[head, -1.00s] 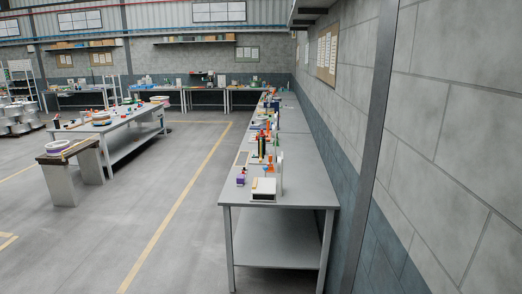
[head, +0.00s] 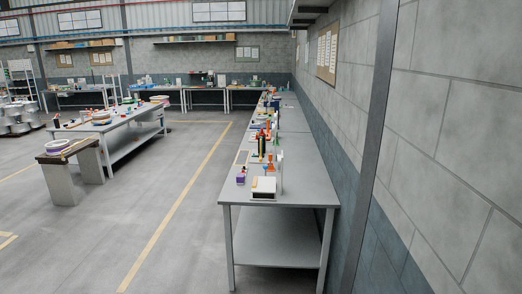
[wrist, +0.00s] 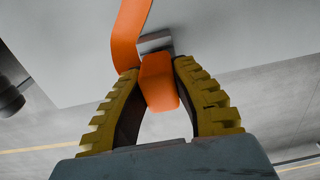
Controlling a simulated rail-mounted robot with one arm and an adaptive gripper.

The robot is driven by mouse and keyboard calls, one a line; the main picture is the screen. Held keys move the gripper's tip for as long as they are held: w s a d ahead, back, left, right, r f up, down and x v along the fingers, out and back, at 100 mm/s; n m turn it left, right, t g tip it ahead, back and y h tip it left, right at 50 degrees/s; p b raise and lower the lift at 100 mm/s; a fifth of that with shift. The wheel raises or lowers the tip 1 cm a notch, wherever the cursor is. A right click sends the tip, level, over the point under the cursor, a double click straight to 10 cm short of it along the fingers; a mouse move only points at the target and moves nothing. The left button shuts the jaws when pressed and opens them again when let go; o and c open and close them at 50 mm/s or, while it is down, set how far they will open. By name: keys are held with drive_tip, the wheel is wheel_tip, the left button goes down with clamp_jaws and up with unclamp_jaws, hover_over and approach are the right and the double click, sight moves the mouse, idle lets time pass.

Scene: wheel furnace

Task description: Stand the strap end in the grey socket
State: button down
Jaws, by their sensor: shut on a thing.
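In the wrist view my gripper (wrist: 159,88) has its two yellow ridged fingers closed on an orange strap end (wrist: 158,80), a blocky piece between the fingertips. An orange strap (wrist: 128,38) runs up from beside the left fingertip and out of the top of the picture. A small grey block (wrist: 156,42) shows just beyond the strap end; I cannot tell whether it is the grey socket or a fitting on the strap. My gripper does not show in the head view, and I cannot make out the socket there.
In the head view a long grey bench (head: 285,172) runs along the right wall (head: 450,150), with several small items on it. A second workbench (head: 136,145) and a low stand (head: 70,165) are at the left. The floor (head: 160,215) between them is clear.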

drive_tip(key=shift+f, duration=0.4)
drive_tip(key=c, duration=0.9)
unclamp_jaws()
drive_tip(key=shift+c, duration=1.6)
drive_tip(key=shift+r+p, duration=2.5)
drive_tip(key=shift+r, duration=1.05)
